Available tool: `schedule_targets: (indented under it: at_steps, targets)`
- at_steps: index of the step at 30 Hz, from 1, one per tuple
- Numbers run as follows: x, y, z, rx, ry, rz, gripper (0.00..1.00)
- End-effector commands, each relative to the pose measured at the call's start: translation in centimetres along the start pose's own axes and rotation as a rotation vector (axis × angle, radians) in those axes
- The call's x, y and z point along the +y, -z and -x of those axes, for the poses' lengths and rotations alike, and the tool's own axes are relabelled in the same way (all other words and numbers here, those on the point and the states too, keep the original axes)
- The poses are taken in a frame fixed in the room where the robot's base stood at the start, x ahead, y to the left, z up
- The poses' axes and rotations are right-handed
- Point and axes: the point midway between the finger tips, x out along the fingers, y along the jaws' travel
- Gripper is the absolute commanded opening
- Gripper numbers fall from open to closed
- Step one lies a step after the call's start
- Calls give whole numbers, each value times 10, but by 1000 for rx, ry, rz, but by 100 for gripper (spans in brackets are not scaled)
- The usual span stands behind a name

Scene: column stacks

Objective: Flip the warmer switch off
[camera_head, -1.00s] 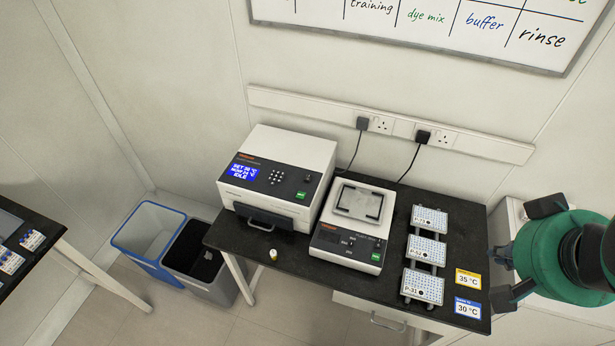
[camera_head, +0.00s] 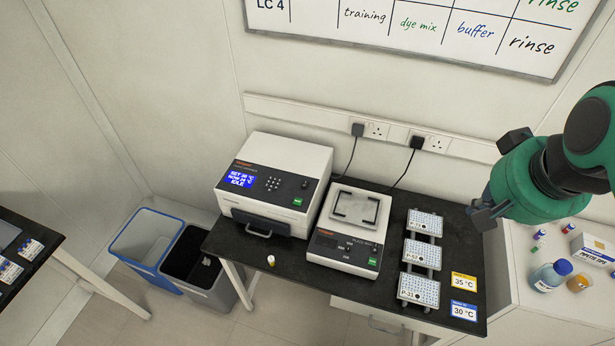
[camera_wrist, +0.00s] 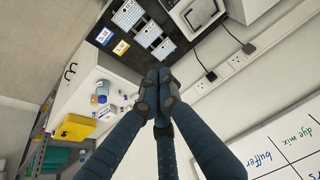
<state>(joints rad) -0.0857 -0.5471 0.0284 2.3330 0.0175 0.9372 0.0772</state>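The warmer (camera_head: 272,188) appears to be the large white box at the back left of the black bench. Its front panel has a blue display (camera_head: 239,177) reading a set temperature and IDLE, a keypad and a small dark switch (camera_head: 305,184) above a green label; the switch's position is too small to tell.
A plate mixer (camera_head: 346,250) stands right of the warmer, then several well plates (camera_head: 422,255) on racks and two temperature cards (camera_head: 464,281). A side cabinet (camera_head: 530,285) holds bottles and a box. Bins (camera_head: 190,262) stand left. A small vial (camera_head: 271,260) lies near the bench's front edge.

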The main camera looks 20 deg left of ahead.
Motion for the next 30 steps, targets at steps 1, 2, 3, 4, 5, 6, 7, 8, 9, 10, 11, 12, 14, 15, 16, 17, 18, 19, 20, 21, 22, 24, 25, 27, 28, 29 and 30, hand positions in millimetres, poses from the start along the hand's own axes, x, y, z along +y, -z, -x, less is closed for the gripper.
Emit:
schedule_targets:
  at_steps: [1, 2, 3, 4, 5, 6, 7, 8, 9, 10, 11, 12, 14, 15, 16, 17, 18, 19, 20, 21, 22, 24, 25, 27, 28, 29, 30]
  targets:
    - [-5, 9, 0, -13, 4, 2, 0]
    - [-8, 14, -1, -20, 6, 1, 0]
    - [-12, 20, -2, -29, 9, 0, 0]
    - [-15, 25, -3, -36, 11, 0, 0]
    - [-18, 30, -4, -43, 13, -1, 0]
    - [-21, 36, -5, -51, 15, -1, 0]
    - [-25, 40, -6, -59, 17, -1, 0]
    - [-28, 45, -7, -65, 19, -2, 0]
    - [-32, 51, -9, -74, 21, -3, 0]
    - [-35, 56, -11, -81, 23, -4, 0]
    - [-38, 60, -12, -87, 24, -4, 0]
    - [-43, 66, -14, -97, 26, -4, 0]
    - [-50, 75, -18, -111, 29, -4, 0]
    - [-55, 80, -20, -120, 31, -6, 0]
    - [-58, 85, -22, -127, 32, -7, 0]
    - [-62, 89, -24, -134, 33, -7, 0]
    - [-67, 94, -27, -144, 35, -7, 0]
    - [-71, 98, -29, -150, 36, -7, 0]
    - [-75, 102, -31, -156, 37, -7, 0]
    - [-80, 108, -34, -166, 38, -9, 0]
    - [-84, 112, -36, -172, 39, -9, 0]
    - [-93, 120, -42, -188, 40, -8, 0]
    - [-98, 124, -45, -195, 41, -9, 0]
    - [-107, 132, -52, -212, 41, -10, 0]
    - [-111, 135, -55, -219, 41, -10, 0]
    - [-116, 138, -58, -226, 41, -10, 0]
    - [-121, 143, -62, -235, 41, -9, 0]
